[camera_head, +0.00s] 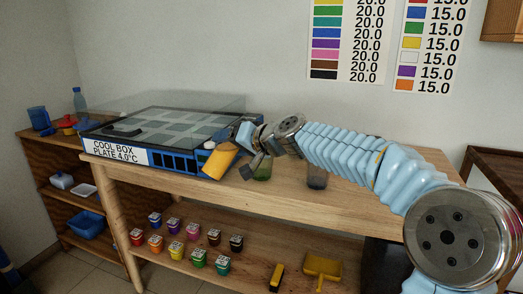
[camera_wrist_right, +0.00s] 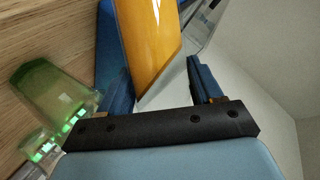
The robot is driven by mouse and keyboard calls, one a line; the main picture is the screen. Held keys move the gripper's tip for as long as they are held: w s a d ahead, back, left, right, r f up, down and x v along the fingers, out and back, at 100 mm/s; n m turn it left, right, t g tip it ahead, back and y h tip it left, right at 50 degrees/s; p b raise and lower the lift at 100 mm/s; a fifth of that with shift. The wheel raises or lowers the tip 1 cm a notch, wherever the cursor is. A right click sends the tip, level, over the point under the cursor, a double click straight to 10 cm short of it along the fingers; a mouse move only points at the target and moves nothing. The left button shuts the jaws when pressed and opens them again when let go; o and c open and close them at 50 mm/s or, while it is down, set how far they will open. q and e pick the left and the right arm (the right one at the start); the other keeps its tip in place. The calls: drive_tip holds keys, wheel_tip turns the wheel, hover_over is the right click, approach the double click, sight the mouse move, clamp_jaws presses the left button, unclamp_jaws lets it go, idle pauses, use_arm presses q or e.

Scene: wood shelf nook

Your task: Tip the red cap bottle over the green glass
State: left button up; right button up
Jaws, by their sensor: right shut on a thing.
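My right gripper (camera_head: 240,142) is shut on an orange-yellow bottle (camera_head: 219,161), held tilted above the wooden table by the cool box's front corner. In the right wrist view the bottle (camera_wrist_right: 152,45) sits between the blue fingers (camera_wrist_right: 162,88). No red cap shows on it in either view. My left gripper is out of view.
A cool box plate (camera_head: 112,150) with a clear cover fills the table's left part. The lower shelf holds several coloured jars (camera_head: 176,250) and yellow tools (camera_head: 322,266). The table front (camera_head: 225,187) is clear.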

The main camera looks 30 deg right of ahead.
drive_tip(key=shift+w+f, duration=0.1)
drive_tip(key=shift+f, duration=0.6)
drive_tip(key=shift+a+r+m+y, duration=0.1)
drive_tip(key=shift+a+m+y, duration=0.05)
drive_tip(key=shift+m+y, duration=0.15)
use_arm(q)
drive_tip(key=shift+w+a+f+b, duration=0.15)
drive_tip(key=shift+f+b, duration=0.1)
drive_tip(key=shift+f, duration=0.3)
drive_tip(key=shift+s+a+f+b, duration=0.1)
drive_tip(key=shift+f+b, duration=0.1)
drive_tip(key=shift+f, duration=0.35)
use_arm(e)
drive_tip(key=shift+a+m, duration=0.15)
drive_tip(key=shift+m, duration=0.15)
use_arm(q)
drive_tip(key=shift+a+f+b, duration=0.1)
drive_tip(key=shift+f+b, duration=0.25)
use_arm(e)
drive_tip(key=shift+a+f+y, duration=0.15)
drive_tip(key=shift+f+y, duration=0.15)
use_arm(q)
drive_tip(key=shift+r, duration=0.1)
use_arm(e)
drive_tip(key=shift+a+r+m+y, duration=0.3)
drive_tip(key=shift+r+m, duration=0.15)
drive_tip(key=shift+m, duration=0.35)
